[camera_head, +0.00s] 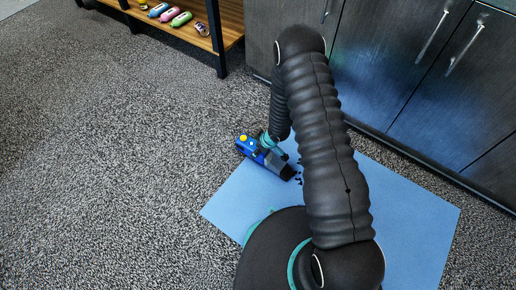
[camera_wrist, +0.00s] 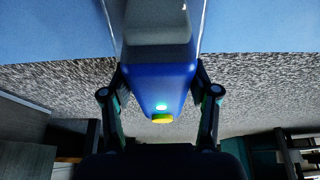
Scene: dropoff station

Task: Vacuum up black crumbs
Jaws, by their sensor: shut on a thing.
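A blue handheld vacuum (camera_head: 258,153) with a yellow button and a dark nozzle is at the left part of a blue mat (camera_head: 410,211) on the floor. My gripper (camera_head: 271,140) is shut on the vacuum, mostly hidden behind my arm. In the wrist view the vacuum (camera_wrist: 158,82) sits between both fingers of my gripper (camera_wrist: 160,95), a green light lit by its yellow button. Black crumbs (camera_head: 298,178) lie on the mat by the nozzle tip. My arm hides part of the mat, so more crumbs there cannot be ruled out.
Dark cabinets (camera_head: 390,60) with metal handles stand at the back right. A wooden shelf (camera_head: 228,22) on black legs holds several colored bottles at the top left. Speckled grey carpet (camera_head: 110,150) is clear on the left.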

